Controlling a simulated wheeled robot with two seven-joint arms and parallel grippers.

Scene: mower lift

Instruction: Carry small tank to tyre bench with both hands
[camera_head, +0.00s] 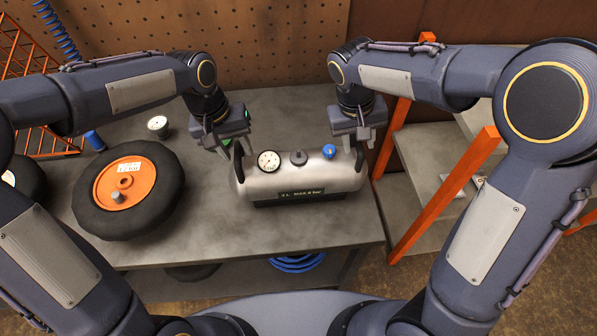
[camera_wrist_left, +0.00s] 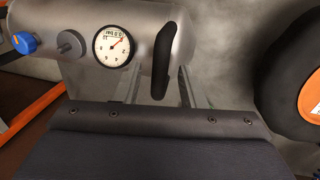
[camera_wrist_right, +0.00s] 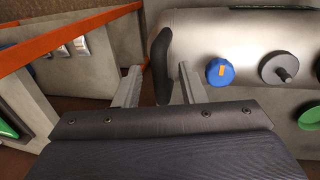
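The small tank (camera_head: 300,178) is a silver cylinder with a gauge, a grey cap and a blue knob on top. It appears to rest on the grey bench top beside a tyre (camera_head: 128,190) with an orange hub. A black handle stands at each end. My left gripper (camera_head: 232,148) is at the tank's left end; in the left wrist view its fingers stand apart either side of one black handle (camera_wrist_left: 165,62). My right gripper (camera_head: 362,138) is at the right end; in the right wrist view its fingers stand apart either side of the other handle (camera_wrist_right: 160,62).
The bench (camera_head: 225,245) is bare in front of the tank. A small gauge (camera_head: 158,126) and a blue cylinder (camera_head: 95,140) stand behind the tyre. A pegboard (camera_head: 230,40) rises behind. An orange-framed shelf (camera_head: 440,195) stands to the right.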

